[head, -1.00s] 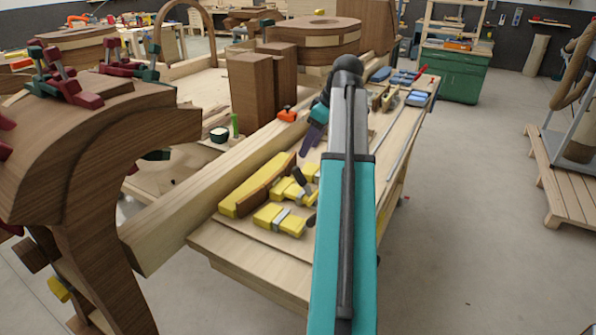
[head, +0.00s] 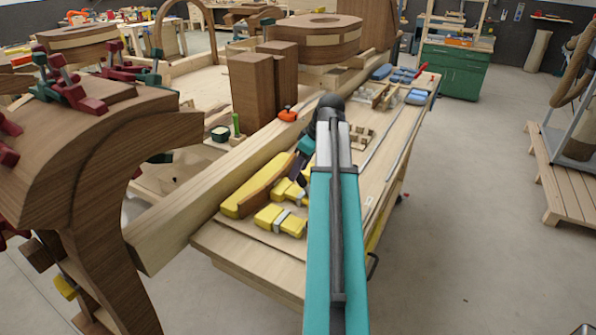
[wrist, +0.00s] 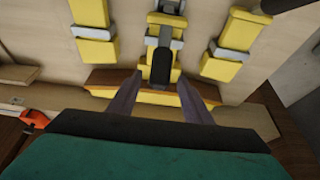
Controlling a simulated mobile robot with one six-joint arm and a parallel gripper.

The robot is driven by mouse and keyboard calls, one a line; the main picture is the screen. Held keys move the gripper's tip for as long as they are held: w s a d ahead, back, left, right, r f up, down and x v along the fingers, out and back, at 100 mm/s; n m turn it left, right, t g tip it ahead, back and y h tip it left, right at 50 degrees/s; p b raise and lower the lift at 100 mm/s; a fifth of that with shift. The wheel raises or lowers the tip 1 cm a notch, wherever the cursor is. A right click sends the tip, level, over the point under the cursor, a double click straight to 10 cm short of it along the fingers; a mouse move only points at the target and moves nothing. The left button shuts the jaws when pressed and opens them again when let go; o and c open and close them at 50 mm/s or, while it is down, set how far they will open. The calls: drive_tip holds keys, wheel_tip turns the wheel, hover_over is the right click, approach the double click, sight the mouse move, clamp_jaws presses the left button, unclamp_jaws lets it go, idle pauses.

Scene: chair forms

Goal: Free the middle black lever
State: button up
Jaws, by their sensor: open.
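The middle black lever (wrist: 160,66) sits on the middle yellow clamp (wrist: 166,22) in the wrist view. My gripper (wrist: 159,82) is open, with one finger to each side of the lever's near end. I cannot tell whether either finger touches it. In the head view my gripper (head: 297,172) is low over the yellow clamps (head: 281,219) and hides the lever. A brown curved wooden piece (head: 262,190) with a yellow strip lies beside the clamps; its edge also shows below the lever in the wrist view (wrist: 106,80).
Yellow clamps with grey bands stand left (wrist: 92,34) and right (wrist: 236,38) of the middle one. A long beam (head: 190,205) borders the bench (head: 245,262) on the left. An orange clamp (head: 287,115) and tall brown blocks (head: 252,95) stand behind. Open floor lies right.

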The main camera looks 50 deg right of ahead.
drive_tip(key=shift+p+x, duration=0.3)
drive_tip(key=shift+x, duration=1)
clamp_jaws()
